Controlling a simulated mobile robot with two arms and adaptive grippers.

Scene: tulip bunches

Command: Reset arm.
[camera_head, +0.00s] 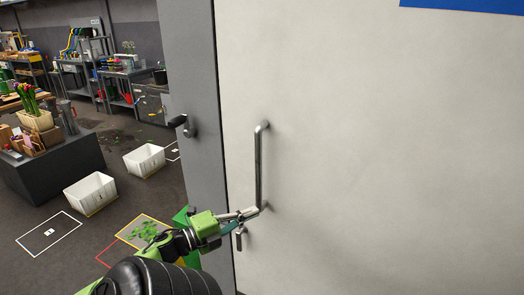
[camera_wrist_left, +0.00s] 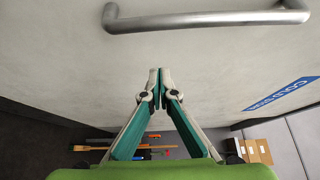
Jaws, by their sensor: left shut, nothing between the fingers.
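My left gripper (camera_head: 248,214) reaches in from the lower left, close to the lower end of a grey metal bar handle (camera_head: 259,165) on a large pale door (camera_head: 390,150). In the left wrist view my left gripper (camera_wrist_left: 155,72) is shut, its fingertips together and nothing between them. There the handle (camera_wrist_left: 210,20) lies beyond the fingertips, with a visible gap, so the gripper is not around it. My right gripper is not in view.
A grey door frame (camera_head: 200,90) with a dark latch (camera_head: 182,122) stands left of the door. Further left are white bins (camera_head: 90,193), a dark counter (camera_head: 55,165) with tulips (camera_head: 30,102), and open floor with marked rectangles.

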